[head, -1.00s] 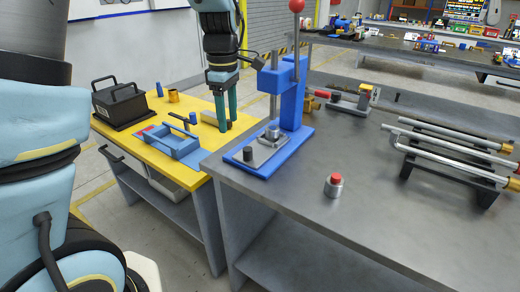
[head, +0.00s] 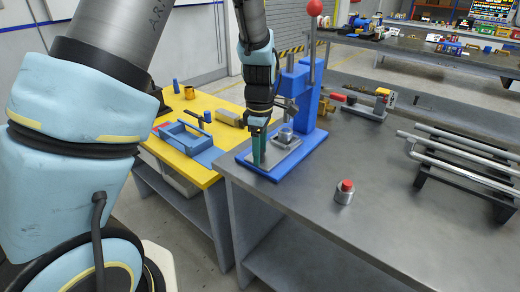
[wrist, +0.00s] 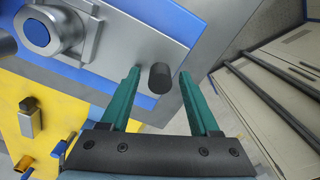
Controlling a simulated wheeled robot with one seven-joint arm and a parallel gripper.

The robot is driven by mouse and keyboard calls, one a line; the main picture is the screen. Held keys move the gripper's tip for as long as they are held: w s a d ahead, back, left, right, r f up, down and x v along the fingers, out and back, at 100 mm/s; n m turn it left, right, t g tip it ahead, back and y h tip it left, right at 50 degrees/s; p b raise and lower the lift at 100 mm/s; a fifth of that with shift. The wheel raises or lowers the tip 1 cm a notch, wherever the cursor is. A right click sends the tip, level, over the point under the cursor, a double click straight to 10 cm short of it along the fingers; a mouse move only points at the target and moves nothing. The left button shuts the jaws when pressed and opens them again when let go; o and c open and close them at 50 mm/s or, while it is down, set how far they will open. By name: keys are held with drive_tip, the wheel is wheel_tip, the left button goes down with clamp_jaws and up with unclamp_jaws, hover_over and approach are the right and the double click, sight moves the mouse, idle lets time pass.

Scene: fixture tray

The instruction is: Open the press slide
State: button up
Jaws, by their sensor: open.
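The blue press (head: 302,100) stands on the grey table, with a red ball on its lever. Its slide is a grey metal plate (head: 285,153) on the blue base; it also shows in the wrist view (wrist: 135,45). A dark round knob (wrist: 160,78) stands up from the slide's near end. My gripper (head: 259,158) is open over that end and hides the knob in the head view. In the wrist view my green fingers (wrist: 158,95) lie on either side of the knob, with gaps left and right. A metal cup with a blue centre (wrist: 38,33) sits on the slide.
A red-topped metal cylinder (head: 344,192) stands on the grey table to the right. Metal tubes on a black rack (head: 465,155) lie farther right. The yellow table (head: 205,175) at left holds a blue fixture (head: 184,137).

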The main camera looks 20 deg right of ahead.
drive_tip(key=shift+f, duration=0.1)
drive_tip(key=shift+c, duration=0.3)
clamp_jaws()
idle(1.1)
